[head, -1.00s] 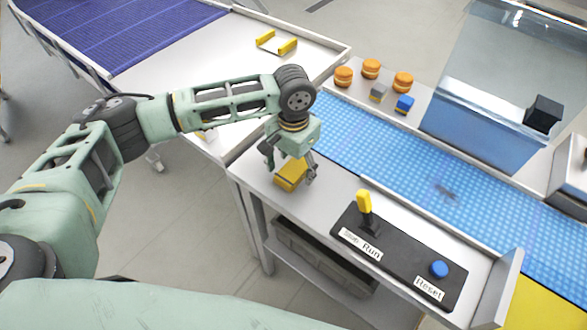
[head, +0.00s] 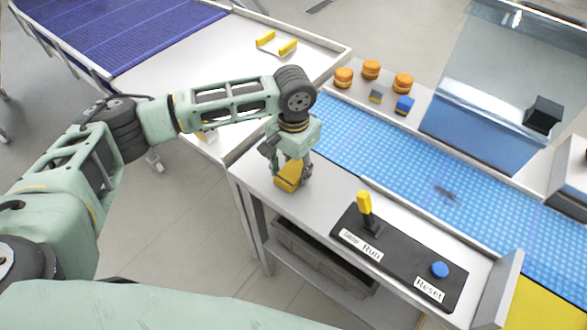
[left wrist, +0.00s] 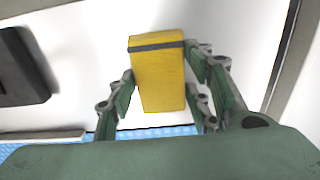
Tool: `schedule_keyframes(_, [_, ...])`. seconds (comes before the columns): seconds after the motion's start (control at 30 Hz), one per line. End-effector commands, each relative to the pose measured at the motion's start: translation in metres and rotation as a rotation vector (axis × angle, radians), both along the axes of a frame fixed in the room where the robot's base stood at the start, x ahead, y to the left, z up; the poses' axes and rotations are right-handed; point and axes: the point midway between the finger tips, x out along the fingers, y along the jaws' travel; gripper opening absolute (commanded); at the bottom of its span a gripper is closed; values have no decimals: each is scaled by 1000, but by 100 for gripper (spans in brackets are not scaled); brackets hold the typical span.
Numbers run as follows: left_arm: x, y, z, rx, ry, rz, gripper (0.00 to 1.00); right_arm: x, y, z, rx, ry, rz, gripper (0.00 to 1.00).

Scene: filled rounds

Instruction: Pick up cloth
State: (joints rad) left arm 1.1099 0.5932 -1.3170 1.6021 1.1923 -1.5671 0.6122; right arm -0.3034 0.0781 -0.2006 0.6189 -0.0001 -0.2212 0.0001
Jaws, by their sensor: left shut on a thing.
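The cloth looks like a yellow block with a dark band near one end. In the head view the yellow cloth (head: 288,178) is on the white ledge in front of the blue conveyor. My left gripper (head: 292,172) is over it, pointing down, its fingers on either side of it. In the left wrist view the cloth (left wrist: 158,75) stands between the fingers of my left gripper (left wrist: 160,92), which is shut on it. Part of the cloth is hidden by the gripper in the head view. My right gripper is not in view.
A black control panel (head: 390,262) with a yellow lever (head: 364,203) and a blue button (head: 439,269) is right of the cloth. The blue conveyor (head: 400,170) runs behind.

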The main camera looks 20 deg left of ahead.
Motion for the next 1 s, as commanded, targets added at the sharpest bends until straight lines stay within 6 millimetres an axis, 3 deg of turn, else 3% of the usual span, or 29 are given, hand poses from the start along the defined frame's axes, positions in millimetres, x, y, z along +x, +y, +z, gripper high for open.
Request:
schedule_keyframes(0.17, [1,0,9,-2,-2,0,20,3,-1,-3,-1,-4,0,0])
schedule_keyframes(0.37, [1,-1,39,-2,-5,0,20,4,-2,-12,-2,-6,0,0])
schedule_keyframes(0.7, [70,-24,81,-4,-1,2,20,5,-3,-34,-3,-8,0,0])
schedule_keyframes(1.0, [105,-33,105,-1,-1,1,20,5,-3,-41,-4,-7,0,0])
